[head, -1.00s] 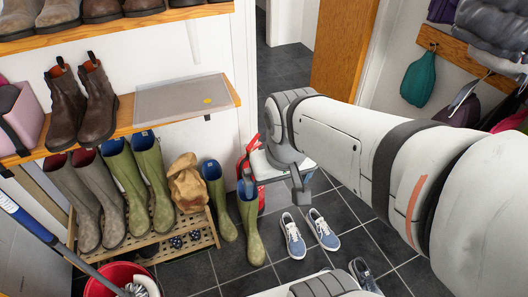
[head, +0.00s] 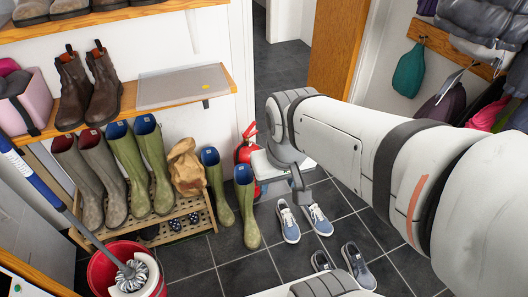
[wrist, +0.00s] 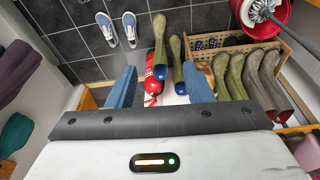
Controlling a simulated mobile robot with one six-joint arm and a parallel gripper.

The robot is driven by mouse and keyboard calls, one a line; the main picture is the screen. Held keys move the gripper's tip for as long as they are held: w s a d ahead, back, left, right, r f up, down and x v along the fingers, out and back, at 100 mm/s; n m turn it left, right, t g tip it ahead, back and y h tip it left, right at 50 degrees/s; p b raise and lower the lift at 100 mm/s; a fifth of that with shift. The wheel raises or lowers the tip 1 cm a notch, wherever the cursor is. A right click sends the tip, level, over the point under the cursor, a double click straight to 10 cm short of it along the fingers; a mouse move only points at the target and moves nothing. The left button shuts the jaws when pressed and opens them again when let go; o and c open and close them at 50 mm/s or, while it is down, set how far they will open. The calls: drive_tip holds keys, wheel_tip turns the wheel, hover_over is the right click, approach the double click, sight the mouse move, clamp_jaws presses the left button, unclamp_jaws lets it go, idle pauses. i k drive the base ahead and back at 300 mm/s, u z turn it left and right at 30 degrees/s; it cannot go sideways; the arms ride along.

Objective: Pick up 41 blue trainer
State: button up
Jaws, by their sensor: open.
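Two blue trainers with white laces and pale soles, a left one (head: 288,222) and a right one (head: 318,220), stand side by side on the dark tiles in the head view. No size number is readable. One pair also shows at the upper left of the wrist view, as two trainers (wrist: 106,27) and (wrist: 130,28). My gripper (wrist: 158,72) is open and empty, with blue fingers, above the floor and apart from the trainers. My arm mostly hides it in the head view.
Several wellies (head: 128,170) and a paper bag (head: 186,168) stand on the slatted rack (head: 200,205). Two green wellies (head: 246,205) and a red fire extinguisher (head: 247,145) stand beside it.

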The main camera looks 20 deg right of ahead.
sight(292, 233)
drive_tip(key=k, duration=0.95)
drive_tip(key=u, duration=0.35)
drive_tip(key=i, duration=2.05)
drive_tip(key=z, duration=0.85)
